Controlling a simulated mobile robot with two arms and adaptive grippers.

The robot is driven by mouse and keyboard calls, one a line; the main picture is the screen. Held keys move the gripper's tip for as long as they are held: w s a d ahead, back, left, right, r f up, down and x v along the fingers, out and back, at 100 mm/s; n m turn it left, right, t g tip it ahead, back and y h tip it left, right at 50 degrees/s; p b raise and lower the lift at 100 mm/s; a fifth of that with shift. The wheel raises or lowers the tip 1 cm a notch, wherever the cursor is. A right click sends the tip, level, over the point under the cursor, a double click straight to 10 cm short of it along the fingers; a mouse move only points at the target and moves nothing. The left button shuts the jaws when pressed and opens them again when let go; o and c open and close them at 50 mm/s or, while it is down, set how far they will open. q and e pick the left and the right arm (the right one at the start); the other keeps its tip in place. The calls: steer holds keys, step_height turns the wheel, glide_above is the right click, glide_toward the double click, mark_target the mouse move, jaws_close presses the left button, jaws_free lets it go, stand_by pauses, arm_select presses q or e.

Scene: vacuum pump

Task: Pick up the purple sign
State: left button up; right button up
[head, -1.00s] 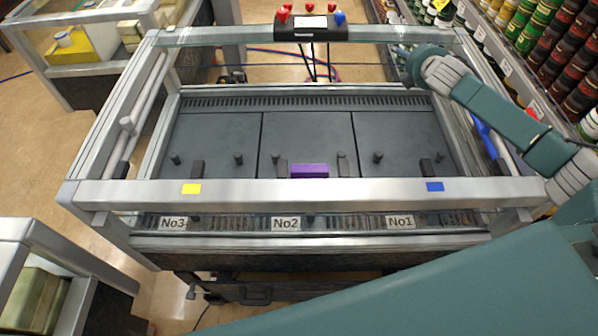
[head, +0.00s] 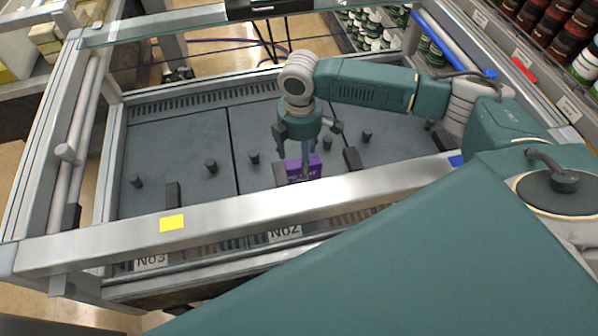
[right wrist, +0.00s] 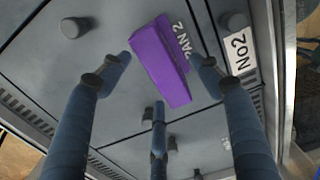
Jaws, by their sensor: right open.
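The purple sign (head: 304,167) stands on the grey panel surface in the middle of the machine, just behind the front frame bar. My right gripper (head: 306,160) reaches down over the sign from above. In the right wrist view its open fingers (right wrist: 160,75) spread around the sign, with fingertips near both sides and a third finger below. I cannot tell whether any finger touches it. My left gripper is not in view.
The metal front bar (head: 230,208) with a yellow sticker (head: 172,223) runs close in front of the sign. Several dark knobs (head: 211,166) stick up from the panels. A "No2" label (right wrist: 239,52) sits beside the sign. Shelves of cans (head: 555,45) stand at the right.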

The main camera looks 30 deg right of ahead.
mark_target(299, 160)
step_height(299, 160, down, 4)
steer(key=shift+w+a+r+p, duration=0.1)
steer(key=shift+w+p, duration=0.05)
steer(key=shift+p, duration=0.25)
steer(key=shift+f, duration=0.6)
steer(key=shift+c, duration=1)
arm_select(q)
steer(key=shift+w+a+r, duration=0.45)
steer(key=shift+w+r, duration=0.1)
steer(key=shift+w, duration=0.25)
arm_select(e)
steer(key=c, duration=1.1)
steer(key=shift+c, duration=0.2)
